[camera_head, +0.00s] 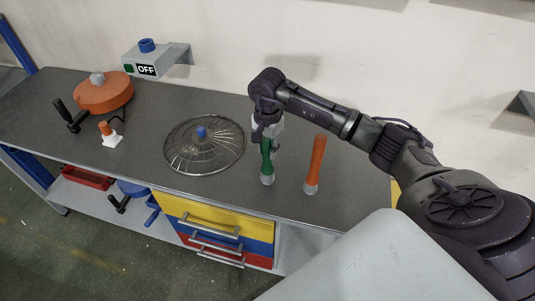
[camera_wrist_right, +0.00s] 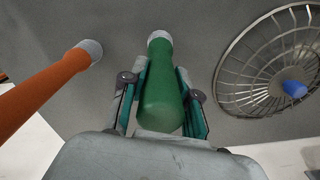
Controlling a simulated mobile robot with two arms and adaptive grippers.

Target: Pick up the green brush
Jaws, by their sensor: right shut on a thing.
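The green brush (camera_head: 267,164) has a green handle and a pale grey end. It is upright above the dark worktop (camera_head: 210,98) in the head view, and whether its lower end touches the worktop is unclear. My right gripper (camera_head: 266,138) is around its upper part from above. In the right wrist view, the green brush (camera_wrist_right: 163,95) lies between the two fingers of my right gripper (camera_wrist_right: 160,100), which are shut on it. My left gripper is not in view.
An orange brush (camera_head: 316,160) stands close to the right. A round wire grille (camera_head: 180,150) with a blue knob lies to the left. A small orange-and-white cone (camera_head: 109,137) and an orange round device (camera_head: 103,97) are farther left. Drawers (camera_head: 200,208) are below the front edge.

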